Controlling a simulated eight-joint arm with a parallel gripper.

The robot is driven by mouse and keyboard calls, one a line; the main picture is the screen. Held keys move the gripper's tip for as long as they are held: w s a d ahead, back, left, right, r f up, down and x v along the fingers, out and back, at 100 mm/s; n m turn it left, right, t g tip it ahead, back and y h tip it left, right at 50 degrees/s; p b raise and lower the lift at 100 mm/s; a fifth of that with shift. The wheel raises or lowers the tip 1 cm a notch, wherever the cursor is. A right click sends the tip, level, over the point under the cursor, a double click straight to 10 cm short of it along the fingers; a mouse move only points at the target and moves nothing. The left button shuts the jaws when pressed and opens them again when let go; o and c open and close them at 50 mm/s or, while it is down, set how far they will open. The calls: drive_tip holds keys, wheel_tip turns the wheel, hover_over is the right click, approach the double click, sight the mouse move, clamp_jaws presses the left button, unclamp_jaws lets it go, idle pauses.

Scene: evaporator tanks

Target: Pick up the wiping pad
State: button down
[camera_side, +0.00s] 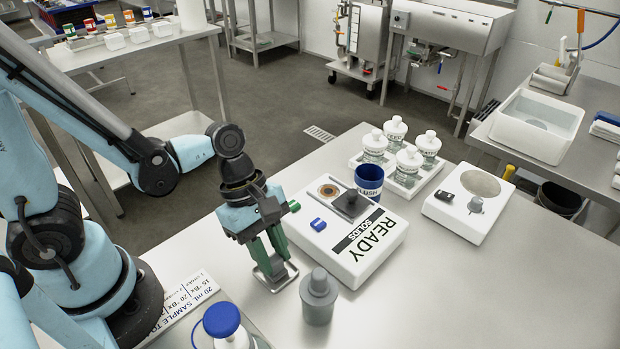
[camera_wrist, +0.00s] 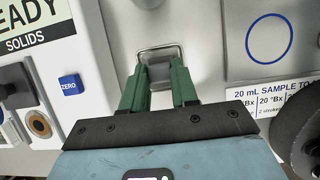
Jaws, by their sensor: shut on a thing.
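My gripper (camera_side: 277,262) points down at the bench, left of the white READY SOLIDS instrument. Its green fingers are shut on what appears to be the wiping pad. In the wrist view the fingertips (camera_wrist: 159,70) meet a small grey piece at a metal holder with a rounded wire-like rim (camera_wrist: 160,47). That holder (camera_side: 273,278) also shows under the fingers in the side view. The pad is mostly hidden by the fingers, so I cannot tell whether it is clear of the holder.
The instrument (camera_side: 345,262) stands close right of my gripper, with a blue cup (camera_side: 369,180) behind. A grey lidded container (camera_side: 319,297) and a blue-capped bottle (camera_side: 222,320) stand in front. White-lidded jars (camera_side: 395,130) sit in a tray.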

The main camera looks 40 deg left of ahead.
sight(274, 254)
drive_tip(key=shift+r, duration=0.1)
wheel_tip(274, 254, up, 10)
idle(0.9)
drive_tip(key=c, duration=1.6)
unclamp_jaws()
drive_tip(key=shift+c, duration=1)
drive_tip(key=w+a+r, duration=0.1)
drive_tip(key=w+a, duration=0.1)
drive_tip(key=w, duration=0.6)
drive_tip(key=w+a+r, duration=0.1)
drive_tip(key=w+a, duration=0.1)
drive_tip(key=w, duration=0.6)
drive_tip(key=shift+w, duration=0.25)
